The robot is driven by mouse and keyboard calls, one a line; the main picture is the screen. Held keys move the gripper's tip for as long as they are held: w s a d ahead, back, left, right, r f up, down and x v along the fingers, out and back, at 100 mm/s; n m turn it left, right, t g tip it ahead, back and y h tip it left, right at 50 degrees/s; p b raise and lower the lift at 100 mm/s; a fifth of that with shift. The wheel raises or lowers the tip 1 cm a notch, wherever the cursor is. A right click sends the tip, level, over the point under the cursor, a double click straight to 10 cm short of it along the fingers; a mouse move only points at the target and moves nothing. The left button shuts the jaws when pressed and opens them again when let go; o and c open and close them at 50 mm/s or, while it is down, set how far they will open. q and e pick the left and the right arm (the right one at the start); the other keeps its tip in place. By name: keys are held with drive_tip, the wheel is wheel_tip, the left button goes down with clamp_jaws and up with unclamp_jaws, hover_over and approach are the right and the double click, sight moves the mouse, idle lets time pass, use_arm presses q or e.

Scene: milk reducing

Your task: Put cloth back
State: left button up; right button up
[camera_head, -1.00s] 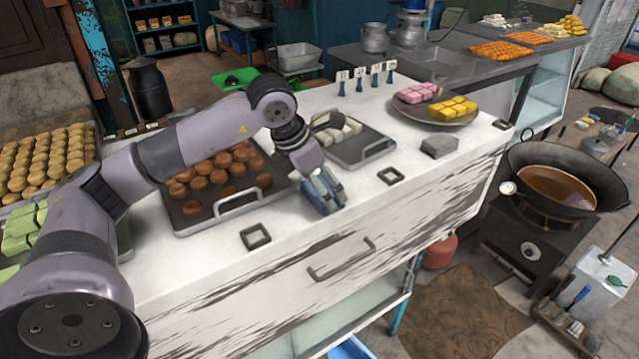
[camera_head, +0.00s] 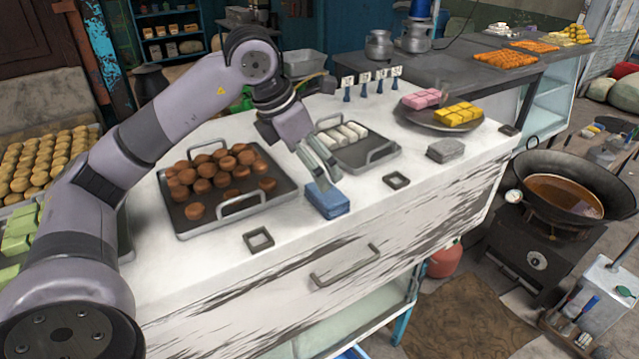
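The fingers look empty and clear of the cloth. My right gripper is not in view.
A tray of brown sweets (camera_head: 270,205) is left of the cloth, and a tray of white sweets (camera_head: 378,153) is behind right. Square metal frames (camera_head: 259,240) and (camera_head: 396,181) lie near the front edge. A plate of pink and yellow sweets (camera_head: 425,120) stands farther right.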

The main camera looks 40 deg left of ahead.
use_arm(q)
drive_tip(key=shift+v, duration=2.05)
drive_tip(key=shift+f, duration=0.1)
